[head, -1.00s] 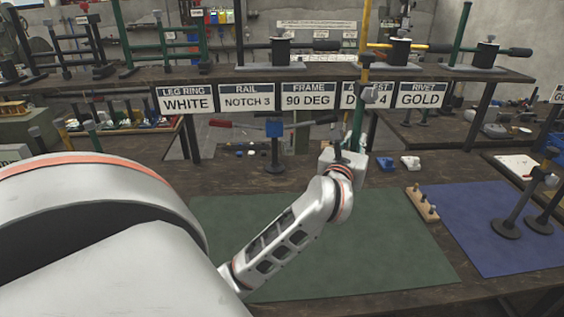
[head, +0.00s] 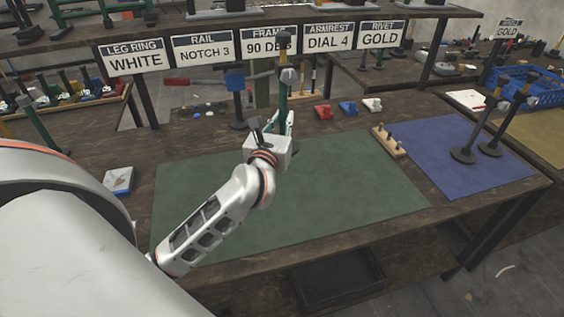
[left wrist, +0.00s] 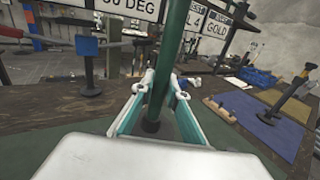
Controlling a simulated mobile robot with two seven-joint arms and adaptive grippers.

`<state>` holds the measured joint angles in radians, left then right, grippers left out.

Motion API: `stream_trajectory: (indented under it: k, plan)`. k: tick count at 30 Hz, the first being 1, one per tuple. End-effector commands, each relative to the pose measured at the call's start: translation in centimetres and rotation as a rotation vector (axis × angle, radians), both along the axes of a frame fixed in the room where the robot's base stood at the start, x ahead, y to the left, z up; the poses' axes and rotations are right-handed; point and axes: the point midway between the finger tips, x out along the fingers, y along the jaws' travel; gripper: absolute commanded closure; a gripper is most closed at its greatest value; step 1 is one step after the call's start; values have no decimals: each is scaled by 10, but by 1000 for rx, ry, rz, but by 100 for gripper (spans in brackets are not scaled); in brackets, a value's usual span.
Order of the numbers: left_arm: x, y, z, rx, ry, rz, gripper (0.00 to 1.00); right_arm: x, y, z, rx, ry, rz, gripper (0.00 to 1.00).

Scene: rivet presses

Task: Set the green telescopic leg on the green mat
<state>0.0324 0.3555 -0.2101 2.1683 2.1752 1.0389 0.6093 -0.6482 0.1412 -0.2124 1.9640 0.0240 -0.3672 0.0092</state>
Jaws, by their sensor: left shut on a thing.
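The green telescopic leg (head: 282,98) stands about upright in my left gripper (head: 284,130), near the back edge of the green mat (head: 335,190). In the left wrist view, the leg (left wrist: 171,45) runs up between the two shut fingers (left wrist: 163,88). Its dark round foot (left wrist: 151,127) shows below the fingers; I cannot tell whether it touches the mat. In the head view the gripper body and my arm hide the leg's lower part. My right gripper is not in view.
A blue-topped stand (head: 237,95) is behind the mat, left of the leg. A wooden peg block (head: 389,142) lies at the mat's right, beside a blue mat (head: 450,160) with dark posts. Small red, blue and white pieces lie behind. The mat's middle and right are clear.

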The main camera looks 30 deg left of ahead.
Motion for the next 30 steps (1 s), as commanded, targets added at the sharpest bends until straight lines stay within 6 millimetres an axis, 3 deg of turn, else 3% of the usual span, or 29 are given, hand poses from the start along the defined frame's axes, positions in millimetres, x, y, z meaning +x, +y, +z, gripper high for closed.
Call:
stream_trajectory:
  k: [3,9,17,24,30]
  plan:
    - [0,0,-33,1,3,1,100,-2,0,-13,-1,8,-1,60]
    - [0,0,-71,1,0,1,100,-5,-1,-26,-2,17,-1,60]
    - [0,0,-91,2,-2,1,100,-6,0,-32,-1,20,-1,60]
    - [0,0,-124,1,-1,1,100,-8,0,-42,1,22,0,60]
    - [0,0,-125,2,-5,0,100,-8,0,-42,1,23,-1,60]
